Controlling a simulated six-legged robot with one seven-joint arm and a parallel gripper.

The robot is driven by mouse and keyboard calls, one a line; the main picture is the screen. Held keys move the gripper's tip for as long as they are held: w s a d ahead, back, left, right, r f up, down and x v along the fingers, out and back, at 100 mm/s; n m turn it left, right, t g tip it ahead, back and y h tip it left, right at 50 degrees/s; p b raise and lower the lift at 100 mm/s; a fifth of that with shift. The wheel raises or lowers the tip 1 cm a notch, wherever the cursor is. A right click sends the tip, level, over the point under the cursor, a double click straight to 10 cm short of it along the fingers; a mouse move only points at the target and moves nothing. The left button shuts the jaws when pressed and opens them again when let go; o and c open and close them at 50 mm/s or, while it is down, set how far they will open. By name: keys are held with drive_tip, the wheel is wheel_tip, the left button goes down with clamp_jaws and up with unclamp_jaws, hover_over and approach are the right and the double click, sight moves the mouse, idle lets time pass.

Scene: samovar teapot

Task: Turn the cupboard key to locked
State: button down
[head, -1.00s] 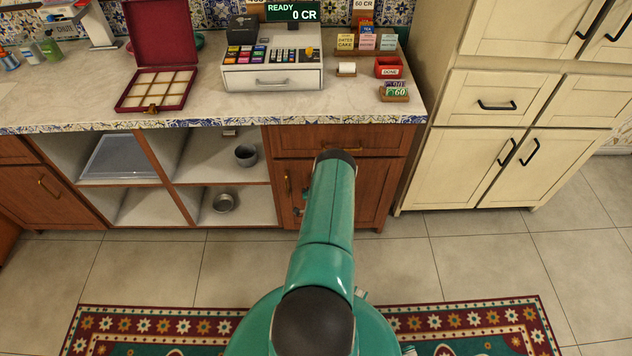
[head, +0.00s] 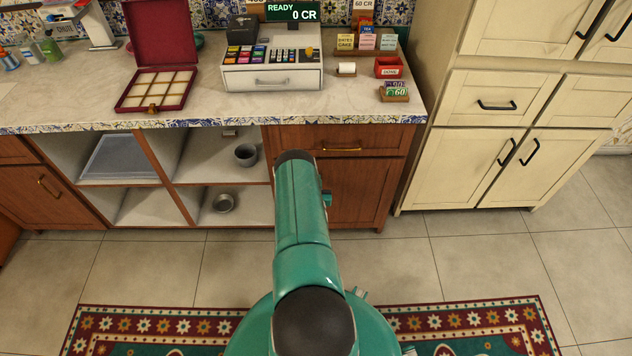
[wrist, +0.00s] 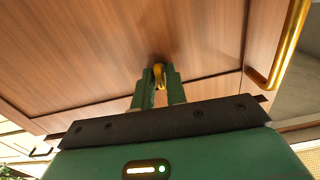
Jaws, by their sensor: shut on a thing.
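The cupboard (head: 352,190) is the brown wooden unit with a drawer above a door, under the counter, in the head view. In the wrist view its door (wrist: 110,50) fills the upper part. The brass key (wrist: 158,74) stands at the door face between the two green fingers of my gripper (wrist: 158,82). My gripper is shut on the key. In the head view my arm hides the key, the gripper's fingers and the left part of the door.
A brass handle (wrist: 291,45) stands out from the door near the key in the wrist view. Open shelves with a metal pot (head: 246,155) and a bowl (head: 224,203) adjoin the cupboard's left side. Cream cabinets (head: 480,170) stand right. A cash register (head: 272,65) is on the counter.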

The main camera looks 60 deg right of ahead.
drive_tip(key=shift+n, duration=0.4)
drive_tip(key=c, duration=1.6)
unclamp_jaws()
drive_tip(key=shift+o, duration=0.2)
drive_tip(key=v, duration=1.3)
drive_tip(key=shift+s+a, duration=0.2)
drive_tip(key=shift+a, duration=0.15)
